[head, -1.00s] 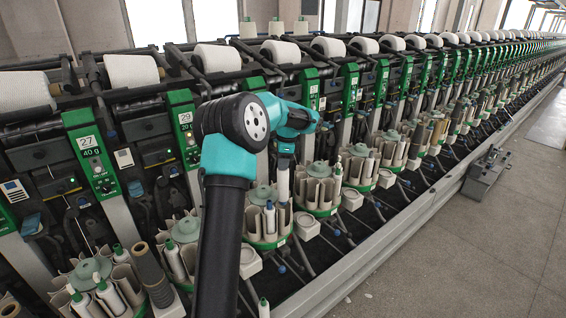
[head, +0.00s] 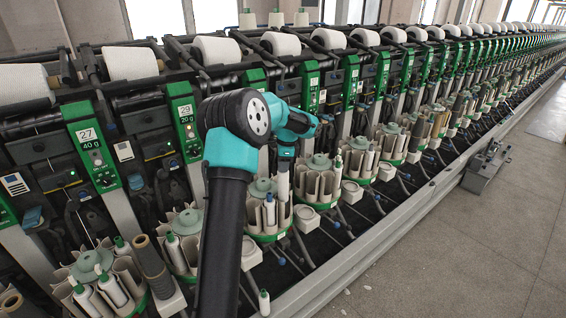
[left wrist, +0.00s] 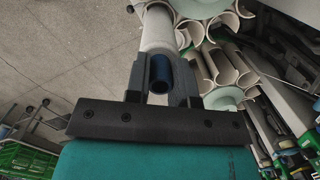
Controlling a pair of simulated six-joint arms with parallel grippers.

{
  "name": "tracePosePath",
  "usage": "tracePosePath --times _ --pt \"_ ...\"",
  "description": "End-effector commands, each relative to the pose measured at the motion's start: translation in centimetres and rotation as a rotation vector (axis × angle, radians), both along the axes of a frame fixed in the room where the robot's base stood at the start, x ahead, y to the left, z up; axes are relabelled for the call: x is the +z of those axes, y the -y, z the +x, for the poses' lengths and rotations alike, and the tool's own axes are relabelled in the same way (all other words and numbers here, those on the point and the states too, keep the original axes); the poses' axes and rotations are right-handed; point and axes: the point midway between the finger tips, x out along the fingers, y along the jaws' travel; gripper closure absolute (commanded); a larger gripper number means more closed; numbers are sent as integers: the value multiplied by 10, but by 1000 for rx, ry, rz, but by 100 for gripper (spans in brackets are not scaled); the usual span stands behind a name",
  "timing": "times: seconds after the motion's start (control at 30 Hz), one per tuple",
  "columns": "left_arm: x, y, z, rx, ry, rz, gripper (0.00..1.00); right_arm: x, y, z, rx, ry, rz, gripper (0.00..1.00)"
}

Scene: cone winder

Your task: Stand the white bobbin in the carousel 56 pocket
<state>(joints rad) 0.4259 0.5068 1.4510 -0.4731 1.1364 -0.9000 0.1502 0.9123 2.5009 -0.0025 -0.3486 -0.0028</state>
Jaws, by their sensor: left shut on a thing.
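My left gripper (head: 284,164) is shut on a white bobbin (head: 283,184), held roughly upright over the near-right side of a carousel (head: 269,238) with cream pockets and a green rim. In the left wrist view, the fingers (left wrist: 160,80) close around the bobbin's dark blue tube end, and its white body (left wrist: 157,28) reaches away beside the cream pockets. The bobbin's lower end is close to or inside a pocket; I cannot tell which. The carousel's number is too small to read. My right gripper is not in view.
Another bobbin (head: 269,207) with a blue tip stands in the same carousel. A carousel (head: 318,190) stands beyond it, and another with green-tipped bobbins (head: 113,290) is at lower left. A green-tipped bobbin (head: 264,302) shows at the bottom. The floor at right is mostly clear.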

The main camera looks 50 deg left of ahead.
Motion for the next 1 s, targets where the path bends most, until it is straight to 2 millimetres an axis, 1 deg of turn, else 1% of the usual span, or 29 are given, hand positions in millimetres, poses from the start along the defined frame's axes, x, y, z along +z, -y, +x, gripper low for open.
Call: tracePosePath --times 0.47,1.0 --pt "-4 0 0 0 0 0 100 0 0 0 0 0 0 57" --pt "-28 0 0 0 -1 0 100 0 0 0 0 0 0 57"
